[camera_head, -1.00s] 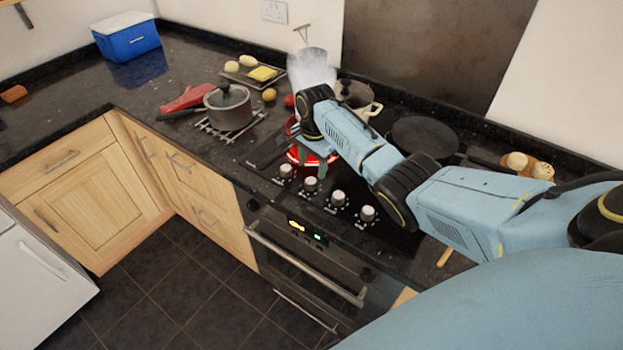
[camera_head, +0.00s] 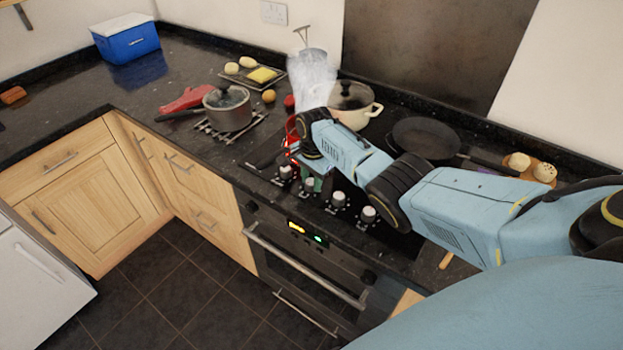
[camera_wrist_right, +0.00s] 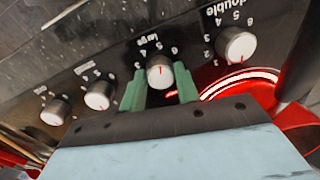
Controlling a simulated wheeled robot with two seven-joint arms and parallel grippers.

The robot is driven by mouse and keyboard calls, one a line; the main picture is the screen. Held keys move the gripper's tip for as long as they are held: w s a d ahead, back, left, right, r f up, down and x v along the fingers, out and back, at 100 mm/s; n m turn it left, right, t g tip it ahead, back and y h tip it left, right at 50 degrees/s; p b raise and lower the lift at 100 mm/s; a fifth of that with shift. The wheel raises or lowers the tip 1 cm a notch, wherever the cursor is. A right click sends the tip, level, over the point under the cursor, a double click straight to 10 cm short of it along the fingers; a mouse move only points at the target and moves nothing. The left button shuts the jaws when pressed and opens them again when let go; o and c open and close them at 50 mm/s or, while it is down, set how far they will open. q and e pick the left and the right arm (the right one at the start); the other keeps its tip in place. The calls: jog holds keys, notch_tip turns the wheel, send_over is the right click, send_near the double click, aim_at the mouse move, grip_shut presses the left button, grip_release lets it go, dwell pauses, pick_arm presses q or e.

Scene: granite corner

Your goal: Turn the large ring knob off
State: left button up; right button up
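The large ring knob (camera_wrist_right: 160,72) is a pale round knob with a red pointer line, under the printed word "large" in the right wrist view. The line looks roughly vertical there. My right gripper (camera_wrist_right: 160,86) is open, its green fingers on either side of the knob. Small gaps seem to show, so I cannot tell whether they touch it. In the head view my right gripper (camera_head: 308,172) is low over the knob row, partly hiding the large ring knob (camera_head: 309,185). My left gripper is not in view.
The "double" knob (camera_wrist_right: 237,45) stands beside a glowing red ring (camera_wrist_right: 245,77). Two more knobs (camera_head: 338,199) (camera_head: 368,214) are on the other side. A steaming pot, a cream pot (camera_head: 354,116), a black pan (camera_head: 425,138) and a grey saucepan (camera_head: 228,110) stand behind or beside.

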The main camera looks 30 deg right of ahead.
jog(key=shift+c, duration=1.4)
